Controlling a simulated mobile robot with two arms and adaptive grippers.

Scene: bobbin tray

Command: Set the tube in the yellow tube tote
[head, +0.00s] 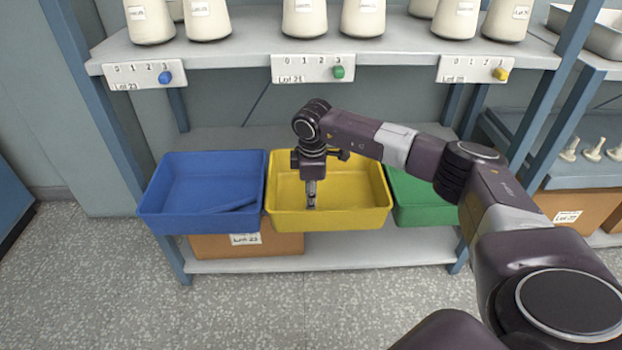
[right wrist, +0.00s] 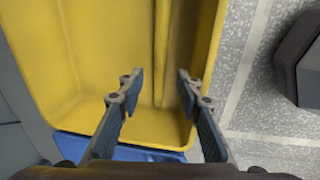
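The yellow tote (head: 330,219) stands on the lower shelf between a blue and a green tote. My right gripper (head: 311,200) points down into it. In the right wrist view the yellow tote (right wrist: 95,50) fills much of the picture, and the fingers of my right gripper (right wrist: 157,80) are spread with nothing between the tips. A long yellow strip (right wrist: 160,45) runs along the tote floor beyond the fingers and looks like a yellow tube lying there. In the head view I cannot make it out behind the front wall. My left gripper is not in view.
The green tote (head: 422,214) is partly behind my right arm. The upper shelf (head: 240,50) carries several white cones above number plates with coloured knobs. Cardboard boxes stand below. The floor in front is clear.

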